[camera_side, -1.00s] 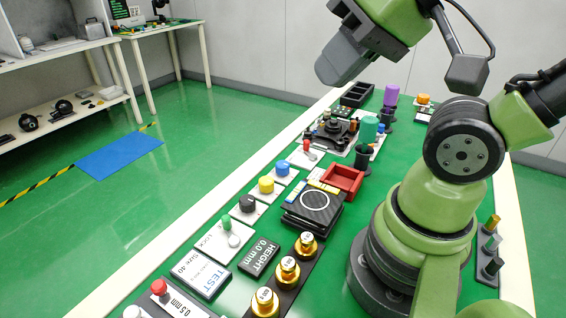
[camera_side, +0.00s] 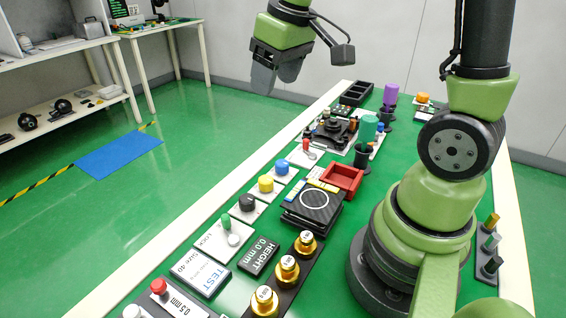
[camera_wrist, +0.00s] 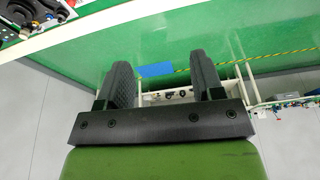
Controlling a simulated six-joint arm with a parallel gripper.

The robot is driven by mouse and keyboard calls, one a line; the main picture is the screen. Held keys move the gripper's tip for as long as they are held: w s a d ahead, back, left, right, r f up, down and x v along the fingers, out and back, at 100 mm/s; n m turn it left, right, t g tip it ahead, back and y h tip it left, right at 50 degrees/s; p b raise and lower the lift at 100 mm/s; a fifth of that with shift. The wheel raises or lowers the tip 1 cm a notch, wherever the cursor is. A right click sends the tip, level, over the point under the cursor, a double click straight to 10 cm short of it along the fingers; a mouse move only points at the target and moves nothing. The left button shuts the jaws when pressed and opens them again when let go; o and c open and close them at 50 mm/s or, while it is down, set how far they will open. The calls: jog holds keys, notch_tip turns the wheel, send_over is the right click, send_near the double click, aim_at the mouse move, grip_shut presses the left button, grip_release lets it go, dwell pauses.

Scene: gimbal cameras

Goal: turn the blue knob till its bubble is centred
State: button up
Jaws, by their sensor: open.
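The blue knob (camera_side: 282,168) stands on a small white plate in the side view, in a row with a yellow knob (camera_side: 265,184) and a black knob (camera_side: 246,203). A black gimbal device (camera_side: 335,131) stands behind the row; no bubble can be made out at this size. My gripper (camera_side: 276,85) is high above the far left side of the table, well apart from the knob. Its two dark fingers are spread and empty, as the wrist view (camera_wrist: 166,75) also shows. The blue knob is not seen in the wrist view.
A red tray (camera_side: 341,179), a black platform with a white ring (camera_side: 314,204) and brass weights (camera_side: 288,268) crowd the table near the knobs. The air around my gripper is clear.

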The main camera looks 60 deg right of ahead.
jog(key=w+d+f+n+g, duration=0.1)
jog(key=w+d+f+g, duration=0.1)
jog(key=w+d+f, duration=0.3)
jog(key=n+g, duration=0.1)
jog(key=n, duration=0.1)
send_over(282, 162)
notch_tip(282, 162, down, 9)
notch_tip(282, 162, down, 10)
jog(key=shift+f, duration=0.15)
jog(key=c, duration=0.9)
